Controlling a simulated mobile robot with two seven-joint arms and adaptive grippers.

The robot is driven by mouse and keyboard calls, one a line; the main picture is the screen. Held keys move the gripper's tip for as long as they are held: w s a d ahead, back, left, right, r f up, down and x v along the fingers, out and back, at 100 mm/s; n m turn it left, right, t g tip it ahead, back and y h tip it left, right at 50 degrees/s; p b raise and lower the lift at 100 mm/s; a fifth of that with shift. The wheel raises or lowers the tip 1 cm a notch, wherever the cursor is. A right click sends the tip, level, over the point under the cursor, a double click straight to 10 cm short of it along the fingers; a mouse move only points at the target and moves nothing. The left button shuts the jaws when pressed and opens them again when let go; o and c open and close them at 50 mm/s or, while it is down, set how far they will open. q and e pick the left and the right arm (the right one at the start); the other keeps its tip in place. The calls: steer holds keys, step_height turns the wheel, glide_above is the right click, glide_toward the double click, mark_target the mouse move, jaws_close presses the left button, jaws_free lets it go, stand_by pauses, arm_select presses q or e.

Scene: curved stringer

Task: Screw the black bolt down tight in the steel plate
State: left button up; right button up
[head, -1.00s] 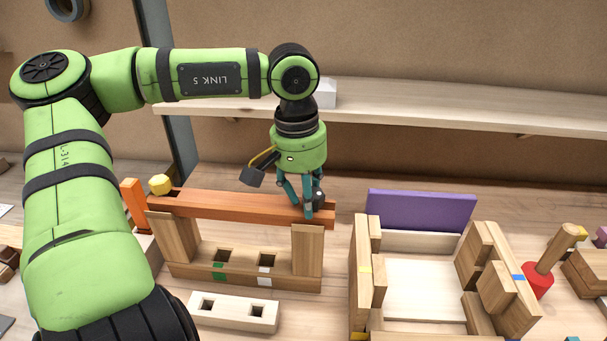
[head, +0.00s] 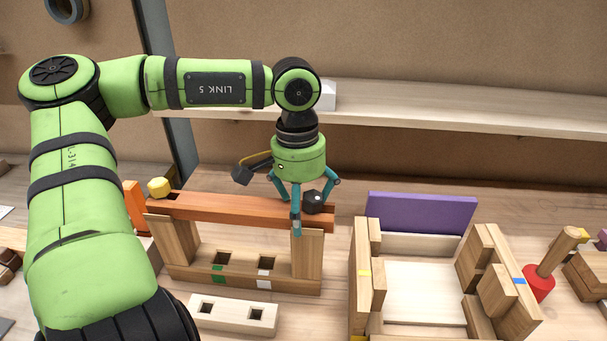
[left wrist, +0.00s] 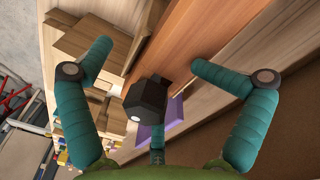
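The black bolt (head: 314,201) has a dark, faceted head and sits at the right end of a reddish-brown beam (head: 235,208). In the left wrist view the bolt (left wrist: 148,100) shows between my fingers. My left gripper (head: 303,203) is at the bolt with its teal fingers spread around the head. In the left wrist view the gripper (left wrist: 150,65) is open, with gaps between its fingers and the bolt. The bolt's shank is hidden. I cannot make out a steel plate; the bolt appears in the reddish-brown beam. My right gripper is not in view.
A yellow bolt (head: 159,187) sits at the beam's left end. Wooden posts and a base with square holes stand below the beam. A pale block (head: 232,314) lies in front. A purple board (head: 420,212) and wooden fixture stand right. A shelf (head: 440,114) runs behind.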

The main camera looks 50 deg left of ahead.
arm_select(q)
steer(key=shift+s+f, duration=0.2)
steer(key=shift+s, duration=0.05)
steer(key=shift+d+f+n+b, duration=0.15)
steer(key=shift+n+b, duration=0.65)
steer(key=shift+n, duration=0.3)
steer(key=shift+d+n+b, duration=0.15)
steer(key=shift+n+b, duration=0.25)
steer(key=shift+n, duration=0.3)
steer(key=n, duration=0.2)
steer(key=shift+r+n+b, duration=0.2)
steer(key=shift+n+b, duration=0.1)
steer(key=shift+b, duration=0.1)
steer(key=n, duration=0.1)
steer(key=n+b, duration=0.2)
steer(key=shift+w+d+f, duration=0.15)
steer(key=shift+d, duration=0.1)
steer(key=n, duration=0.2)
steer(key=shift+w+d+r+n+b, duration=0.1)
steer(key=shift+d+r+n+b, duration=0.1)
steer(key=shift+n+b, duration=0.1)
steer(key=shift+r+t, duration=0.1)
steer(key=shift+t, duration=0.2)
steer(key=shift+r, duration=0.15)
